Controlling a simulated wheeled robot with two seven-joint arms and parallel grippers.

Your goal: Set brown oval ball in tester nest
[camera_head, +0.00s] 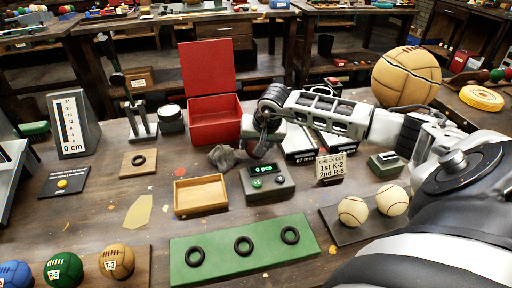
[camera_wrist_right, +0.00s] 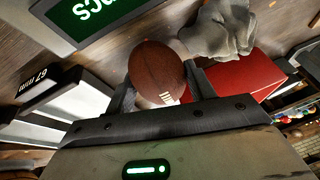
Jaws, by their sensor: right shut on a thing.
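My right gripper (camera_wrist_right: 160,84) is shut on the brown oval ball (camera_wrist_right: 157,70), which sits between its two fingers in the right wrist view. In the head view this gripper (camera_head: 260,140) hangs over the table behind the counter box, and the ball cannot be made out there. A wooden pad with a black ring (camera_head: 139,160) lies at the left, in front of a lever device (camera_head: 141,118). No label shows which thing is the tester nest; the ringed pad is one empty seat. My left gripper is not in view.
A counter box reading "0 pcs" (camera_head: 267,183) and a wooden tray (camera_head: 201,194) stand below the gripper. A red open box (camera_head: 214,122) is behind. A green board with three rings (camera_head: 245,249) lies in front. A grey cloth (camera_head: 226,157) lies near the gripper.

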